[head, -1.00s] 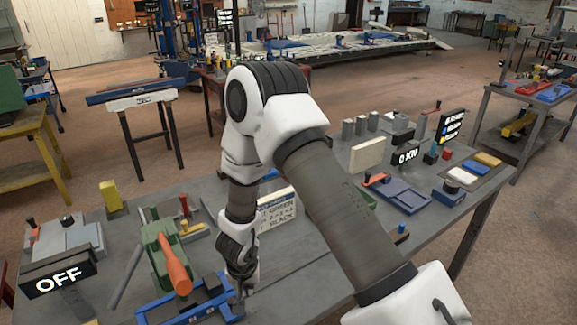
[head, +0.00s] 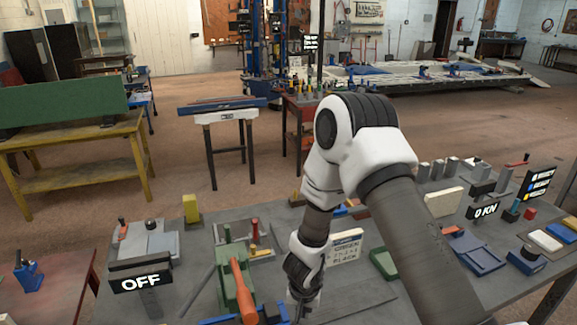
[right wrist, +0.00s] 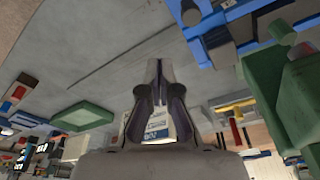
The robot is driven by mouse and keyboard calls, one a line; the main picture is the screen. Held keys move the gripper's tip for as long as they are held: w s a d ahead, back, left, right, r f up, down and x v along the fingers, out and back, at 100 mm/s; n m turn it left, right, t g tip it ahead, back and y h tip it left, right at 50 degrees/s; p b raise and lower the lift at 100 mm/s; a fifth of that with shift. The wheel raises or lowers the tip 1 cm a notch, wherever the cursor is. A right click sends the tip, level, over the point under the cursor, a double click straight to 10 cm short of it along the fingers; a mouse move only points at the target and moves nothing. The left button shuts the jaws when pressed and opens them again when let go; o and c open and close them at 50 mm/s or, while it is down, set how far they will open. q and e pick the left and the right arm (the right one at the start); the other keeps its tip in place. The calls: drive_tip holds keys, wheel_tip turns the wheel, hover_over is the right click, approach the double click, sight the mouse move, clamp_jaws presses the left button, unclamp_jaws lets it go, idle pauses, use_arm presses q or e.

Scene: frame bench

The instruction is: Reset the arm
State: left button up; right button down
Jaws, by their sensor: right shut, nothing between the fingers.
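My right arm reaches in from the lower right of the head view, with its bent joint high above the grey bench (head: 345,295). Its gripper (head: 302,312) points down over the near part of the bench, just right of the green fixture with the orange handle (head: 241,285). The fingertips are at or below the lower picture edge there. In the right wrist view the fingers (right wrist: 160,68) are together with nothing between them, in front of bare grey bench top. My left gripper is in neither view.
A blue frame (right wrist: 210,30) and the green fixture (right wrist: 281,90) are close to the right gripper in the wrist view. An OFF sign (head: 140,282) stands at the bench's left. A 0 KN display (head: 486,211) and blue tray (head: 474,253) are at its right.

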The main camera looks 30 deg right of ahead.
drive_tip(key=s+f+n, duration=0.1)
drive_tip(key=s+f, duration=0.1)
drive_tip(key=s, duration=0.1)
drive_tip(key=s+a+f+n, duration=0.1)
drive_tip(key=s+f+n, duration=0.1)
drive_tip(key=s, duration=0.2)
drive_tip(key=s+f+n+g+h, duration=0.1)
drive_tip(key=s+f+n, duration=0.1)
drive_tip(key=s+f, duration=0.1)
drive_tip(key=shift+s+a, duration=0.4)
drive_tip(key=shift+s, duration=0.25)
drive_tip(key=s+a+f+n+y, duration=0.25)
drive_tip(key=s+a, duration=0.35)
drive_tip(key=s, duration=0.3)
wheel_tip(320, 180, down, 16)
drive_tip(key=n+b, duration=0.1)
drive_tip(key=b, duration=1.4)
drive_tip(key=shift+s+a+g, duration=0.3)
drive_tip(key=shift+s+a, duration=0.05)
drive_tip(key=shift+s, duration=0.1)
